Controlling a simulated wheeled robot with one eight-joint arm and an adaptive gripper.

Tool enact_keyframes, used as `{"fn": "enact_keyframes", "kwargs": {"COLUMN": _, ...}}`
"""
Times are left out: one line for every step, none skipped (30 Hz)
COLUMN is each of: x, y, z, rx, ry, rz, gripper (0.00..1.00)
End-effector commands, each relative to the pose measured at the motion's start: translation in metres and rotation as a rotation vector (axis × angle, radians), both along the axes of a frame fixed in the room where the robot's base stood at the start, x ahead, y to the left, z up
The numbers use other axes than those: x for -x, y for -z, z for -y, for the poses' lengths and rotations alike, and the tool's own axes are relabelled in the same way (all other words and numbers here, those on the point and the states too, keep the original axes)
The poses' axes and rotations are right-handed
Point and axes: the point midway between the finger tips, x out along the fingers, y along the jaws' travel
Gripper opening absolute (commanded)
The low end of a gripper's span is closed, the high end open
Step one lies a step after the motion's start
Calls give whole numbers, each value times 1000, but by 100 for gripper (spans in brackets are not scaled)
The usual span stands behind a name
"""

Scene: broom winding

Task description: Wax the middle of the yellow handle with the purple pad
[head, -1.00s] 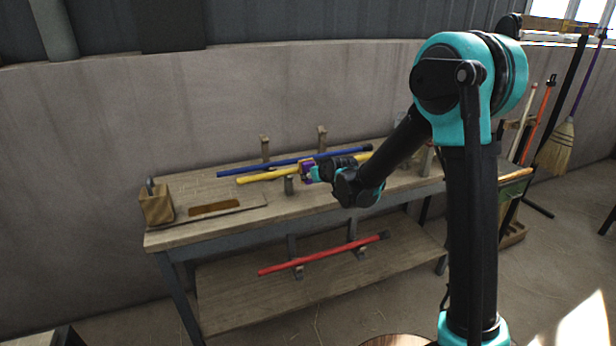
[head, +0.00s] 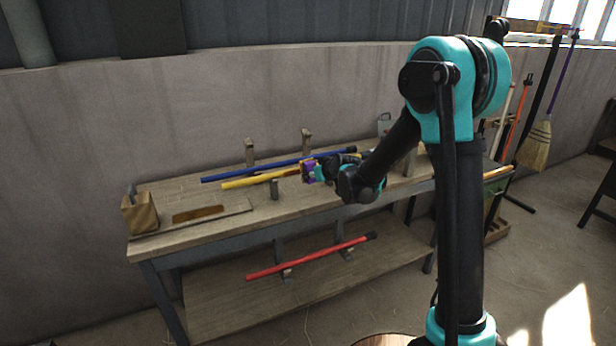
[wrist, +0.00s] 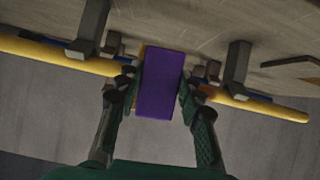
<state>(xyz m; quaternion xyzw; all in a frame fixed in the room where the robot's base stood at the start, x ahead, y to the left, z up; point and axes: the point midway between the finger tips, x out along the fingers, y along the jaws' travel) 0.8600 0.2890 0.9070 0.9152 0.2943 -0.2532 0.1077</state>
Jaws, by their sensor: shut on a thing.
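The yellow handle (head: 245,182) lies along the top of the workbench, and its right part is hidden behind my arm in the head view. In the wrist view the yellow handle (wrist: 60,55) runs across the picture behind the pad. My gripper (wrist: 158,85) is shut on the purple pad (wrist: 160,83), one finger on each side. The purple pad (head: 309,172) is at about the middle of the yellow handle, and I cannot tell whether they touch. A darker orange stretch shows on the handle just left of the pad in the head view.
A blue handle (head: 240,171) lies just behind the yellow one. Upright posts (head: 274,189) stand on the bench (head: 330,194). A wooden block (head: 139,213) and a board sit at the left end. A red handle (head: 310,257) rests on the lower shelf.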

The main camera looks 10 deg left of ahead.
Motion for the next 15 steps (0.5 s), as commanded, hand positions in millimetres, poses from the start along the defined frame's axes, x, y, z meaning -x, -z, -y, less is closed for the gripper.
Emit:
{"fn": "enact_keyframes", "kwargs": {"x": -2, "y": 0, "z": 2, "rx": 0, "ry": 1, "rz": 0, "gripper": 0}}
{"fn": "enact_keyframes", "kwargs": {"x": -2, "y": 0, "z": 3, "rx": 0, "ry": 1, "rz": 0, "gripper": 0}}
{"fn": "enact_keyframes", "kwargs": {"x": -2, "y": 0, "z": 4, "rx": 0, "ry": 1, "rz": 0, "gripper": 0}}
{"fn": "enact_keyframes", "kwargs": {"x": -3, "y": 0, "z": 4, "rx": 0, "ry": 1, "rz": 0, "gripper": 0}}
{"fn": "enact_keyframes", "kwargs": {"x": -3, "y": 0, "z": 5, "rx": 0, "ry": 1, "rz": 0, "gripper": 0}}
{"fn": "enact_keyframes", "kwargs": {"x": -4, "y": 0, "z": 6, "rx": 0, "ry": 1, "rz": 0, "gripper": 0}}
{"fn": "enact_keyframes", "kwargs": {"x": -5, "y": 0, "z": 7, "rx": 0, "ry": 1, "rz": 0, "gripper": 0}}
{"fn": "enact_keyframes", "kwargs": {"x": -6, "y": 0, "z": 8, "rx": 0, "ry": 1, "rz": 0, "gripper": 0}}
{"fn": "enact_keyframes", "kwargs": {"x": -8, "y": 0, "z": 11, "rx": 0, "ry": 1, "rz": 0, "gripper": 0}}
{"fn": "enact_keyframes", "kwargs": {"x": -9, "y": 0, "z": 13, "rx": 0, "ry": 1, "rz": 0, "gripper": 0}}
{"fn": "enact_keyframes", "kwargs": {"x": -11, "y": 0, "z": 15, "rx": 0, "ry": 2, "rz": 0, "gripper": 0}}
{"fn": "enact_keyframes", "kwargs": {"x": -13, "y": 0, "z": 18, "rx": 0, "ry": 2, "rz": 0, "gripper": 0}}
{"fn": "enact_keyframes", "kwargs": {"x": -14, "y": 0, "z": 20, "rx": 0, "ry": 2, "rz": 0, "gripper": 0}}
{"fn": "enact_keyframes", "kwargs": {"x": -16, "y": 0, "z": 22, "rx": 0, "ry": 1, "rz": 0, "gripper": 0}}
{"fn": "enact_keyframes", "kwargs": {"x": -18, "y": 0, "z": 24, "rx": 0, "ry": 1, "rz": -1, "gripper": 0}}
